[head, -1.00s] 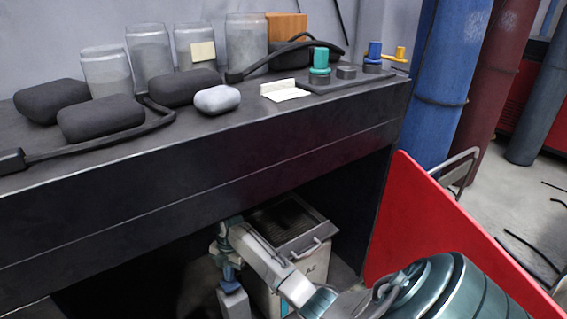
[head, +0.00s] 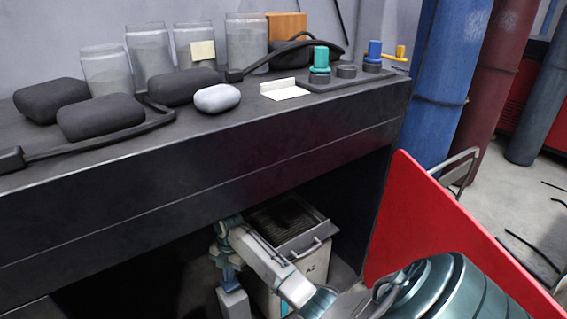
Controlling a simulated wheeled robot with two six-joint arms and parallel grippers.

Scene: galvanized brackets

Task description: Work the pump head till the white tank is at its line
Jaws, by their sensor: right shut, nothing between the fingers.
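A pale tank-like box (head: 318,262) with a dark grated top, a handle and a partly covered label stands under the bench. My right arm passes in front of it, and no fill line shows. My right gripper (head: 224,252) is shut and empty, pointing down at the arm's far end. Directly below it is a small blue-grey piece on a grey block (head: 234,303), seemingly the pump head and its body. Whether the fingertips touch it I cannot tell. My left gripper is not in view.
The black bench (head: 200,160) overhangs my right arm. On it are several cloudy jars (head: 150,70), dark pads (head: 102,117), a pale lump (head: 217,98), a white card (head: 284,91), and teal (head: 320,62) and blue (head: 374,50) fittings. A red panel (head: 420,215) stands right.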

